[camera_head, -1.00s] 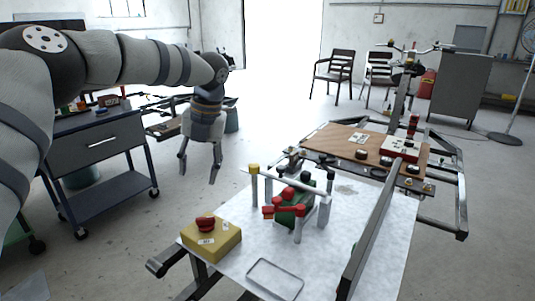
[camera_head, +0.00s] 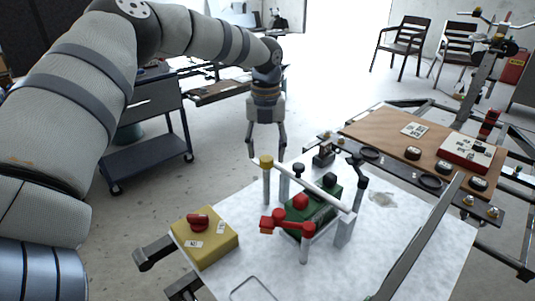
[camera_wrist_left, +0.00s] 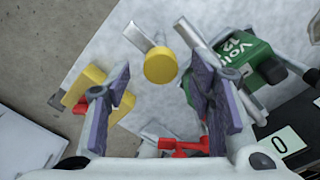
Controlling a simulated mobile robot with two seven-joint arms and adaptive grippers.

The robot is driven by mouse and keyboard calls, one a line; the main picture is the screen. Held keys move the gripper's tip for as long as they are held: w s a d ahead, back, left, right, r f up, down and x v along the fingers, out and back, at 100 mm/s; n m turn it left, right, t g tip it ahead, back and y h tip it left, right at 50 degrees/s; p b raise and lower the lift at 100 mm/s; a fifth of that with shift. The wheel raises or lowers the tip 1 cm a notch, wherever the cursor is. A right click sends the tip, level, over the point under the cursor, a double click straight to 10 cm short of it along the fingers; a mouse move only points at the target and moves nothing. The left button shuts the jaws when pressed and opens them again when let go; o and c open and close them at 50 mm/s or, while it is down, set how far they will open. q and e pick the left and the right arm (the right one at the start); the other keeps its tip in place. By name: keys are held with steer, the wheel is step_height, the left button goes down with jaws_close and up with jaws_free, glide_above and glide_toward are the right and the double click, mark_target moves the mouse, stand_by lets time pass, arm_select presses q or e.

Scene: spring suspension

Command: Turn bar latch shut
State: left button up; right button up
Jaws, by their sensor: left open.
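A pale grey bar (camera_head: 315,187) runs slantwise over a green block (camera_head: 325,210) on the white bench top. Near its far left end stands a grey post with a yellow cap (camera_head: 266,161). My left gripper (camera_head: 266,152) points down at the cap with its fingers spread. In the left wrist view the yellow cap (camera_wrist_left: 160,66) shows between the open fingers (camera_wrist_left: 158,85), apart from both. A short grey bar end (camera_wrist_left: 137,37) is beside the cap there, and the green block (camera_wrist_left: 238,52) is to the right. My right gripper is not in view.
A yellow box (camera_head: 215,245) with a red knob stands front left on the bench (camera_head: 395,230). Red handles (camera_head: 285,223) sit before the green block. A tall grey plate (camera_head: 420,240) rises at right. A brown board (camera_head: 380,130) with small parts lies beyond.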

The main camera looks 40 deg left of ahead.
arm_select(q)
steer(key=shift+f, duration=0.9)
steer(key=c, duration=1.2)
steer(key=shift+o, duration=0.2)
